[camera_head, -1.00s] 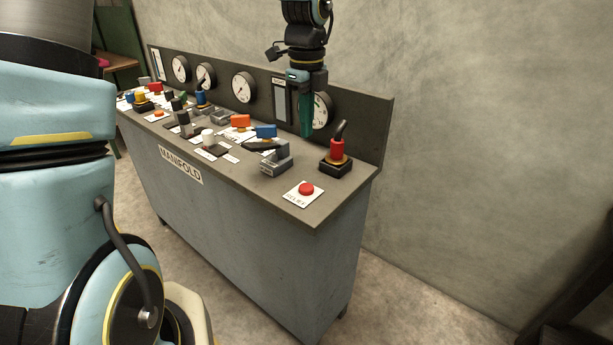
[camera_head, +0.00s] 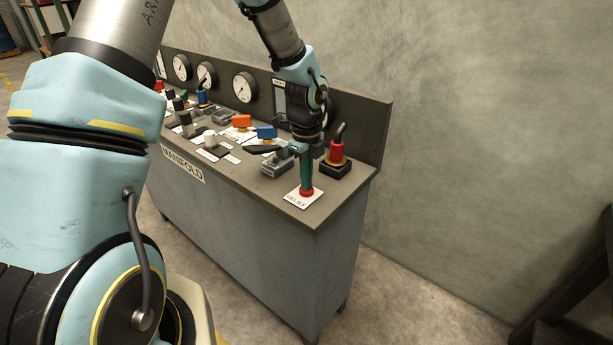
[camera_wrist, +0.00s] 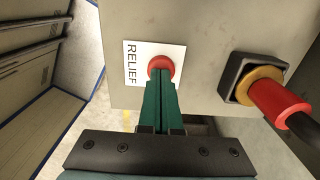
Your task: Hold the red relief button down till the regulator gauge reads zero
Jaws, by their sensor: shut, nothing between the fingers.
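The red relief button (camera_head: 306,193) sits on a white plate marked RELIEF (camera_head: 292,201) at the near right corner of the manifold bench. In the wrist view the button (camera_wrist: 160,64) shows just beyond my fingertips. My gripper (camera_head: 306,187) is shut and empty, its green fingers pointing down onto the button. The tips appear to touch it; I cannot tell how far it is pressed. In the wrist view the shut fingers (camera_wrist: 160,76) overlap the button's lower edge. The rightmost gauge on the back panel is mostly hidden behind my arm, so its needle cannot be read.
A red-handled valve with a black lever (camera_head: 336,156) stands close right of my gripper. A grey bracket (camera_head: 277,163) and blue (camera_head: 265,132) and orange (camera_head: 242,122) handles are to the left. Other gauges (camera_head: 244,88) line the back panel. The bench front edge is near.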

